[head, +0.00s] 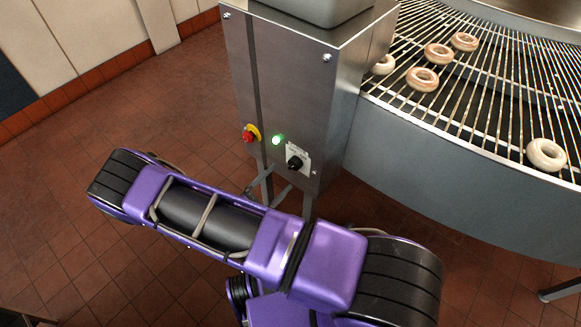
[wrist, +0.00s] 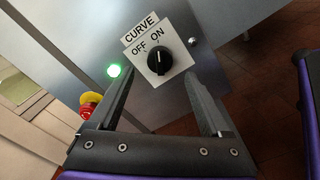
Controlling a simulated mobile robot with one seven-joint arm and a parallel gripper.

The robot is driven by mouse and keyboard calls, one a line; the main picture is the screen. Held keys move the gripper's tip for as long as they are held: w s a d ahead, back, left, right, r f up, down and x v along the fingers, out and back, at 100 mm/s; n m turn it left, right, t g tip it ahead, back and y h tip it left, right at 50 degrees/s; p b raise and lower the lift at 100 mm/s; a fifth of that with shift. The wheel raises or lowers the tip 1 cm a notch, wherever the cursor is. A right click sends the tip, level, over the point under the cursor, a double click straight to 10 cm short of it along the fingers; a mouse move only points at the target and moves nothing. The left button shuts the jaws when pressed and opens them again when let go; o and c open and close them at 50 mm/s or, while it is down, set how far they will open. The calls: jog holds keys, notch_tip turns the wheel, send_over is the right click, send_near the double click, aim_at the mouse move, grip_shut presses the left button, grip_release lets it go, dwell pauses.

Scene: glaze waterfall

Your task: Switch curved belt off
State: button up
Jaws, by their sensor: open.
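The curved belt's switch is a black rotary knob (wrist: 159,61) on a white plate (wrist: 152,79) marked CURVE, OFF and ON. The knob's pale mark seems to point toward ON. In the head view the knob (head: 294,162) sits low on the steel cabinet front. A green lamp (wrist: 114,71) beside the plate is lit; it also glows in the head view (head: 278,140). My gripper (wrist: 159,74) is open, its fingers on either side of the knob in the wrist view. Whether they touch it I cannot tell. In the head view my arm mostly hides the gripper.
A red emergency button with a yellow collar (head: 250,134) is left of the lamp. The steel cabinet (head: 290,85) stands beside the curved wire belt (head: 470,105), which carries several glazed rings (head: 546,154). Tiled floor (head: 110,240) is open at left.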

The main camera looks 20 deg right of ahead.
aim_at(291, 168)
jog(key=x, duration=0.6)
jog(key=shift+w, duration=0.1)
jog(key=shift+c, duration=0.3)
grip_shut()
jog(key=shift+n, duration=0.4)
jog(key=n+b, duration=0.1)
jog(key=n, duration=0.4)
jog(key=shift+n, duration=0.3)
jog(key=n, duration=0.5)
jog(key=shift+n, duration=0.4)
